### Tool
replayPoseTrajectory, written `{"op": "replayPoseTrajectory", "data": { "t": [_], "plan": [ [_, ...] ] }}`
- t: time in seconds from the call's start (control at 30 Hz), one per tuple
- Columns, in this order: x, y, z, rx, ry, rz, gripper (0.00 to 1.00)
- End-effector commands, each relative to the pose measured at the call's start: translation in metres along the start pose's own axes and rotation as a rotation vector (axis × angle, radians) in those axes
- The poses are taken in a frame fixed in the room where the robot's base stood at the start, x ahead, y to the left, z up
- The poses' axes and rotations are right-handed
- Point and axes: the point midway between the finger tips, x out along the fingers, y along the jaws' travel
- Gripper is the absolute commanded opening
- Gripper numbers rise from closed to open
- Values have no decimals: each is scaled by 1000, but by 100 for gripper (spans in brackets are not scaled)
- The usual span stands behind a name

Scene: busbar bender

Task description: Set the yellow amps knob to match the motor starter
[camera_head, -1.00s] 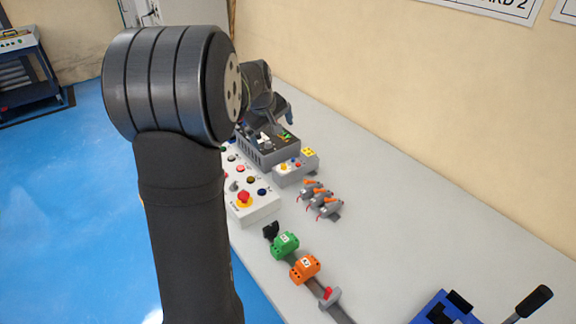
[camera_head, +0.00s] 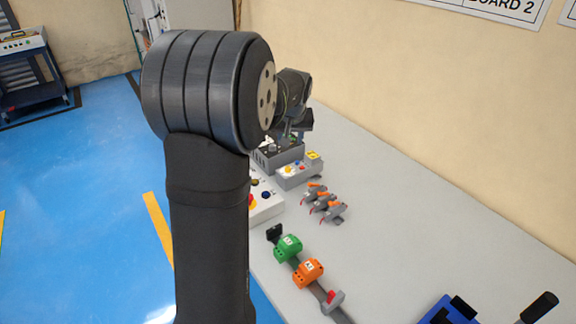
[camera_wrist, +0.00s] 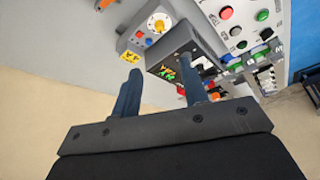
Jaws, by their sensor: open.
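The yellow knob (camera_wrist: 159,25) sits on a white round dial on a small light grey box in the wrist view. That box (camera_head: 292,177) also shows in the head view, with a yellow label at its back corner. My gripper (camera_wrist: 159,66) is open and empty. Its dark fingers show below the knob, apart from it, in front of the grey box and a dark grey box (camera_wrist: 190,42). The dark box carries orange and green markings too small to read. I cannot tell for certain which device is the motor starter. In the head view my fingertips are unclear.
A white panel (camera_wrist: 235,12) with several coloured buttons lies right of the dark box. In the head view, grey clamps with orange handles (camera_head: 322,203), a green module (camera_head: 288,247) and an orange module (camera_head: 308,272) stand nearer.

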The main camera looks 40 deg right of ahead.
Motion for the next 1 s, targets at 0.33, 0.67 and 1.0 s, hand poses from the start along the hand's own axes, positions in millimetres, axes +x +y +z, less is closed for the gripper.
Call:
{"op": "replayPoseTrajectory", "data": {
  "t": [0.33, 0.67, 1.0],
  "plan": [
    [62, -1, 1, 0, -4, -2, 40],
    [130, -1, 0, -1, -3, -1, 40],
    [168, -1, 0, -1, -1, 0, 40]
  ]
}}
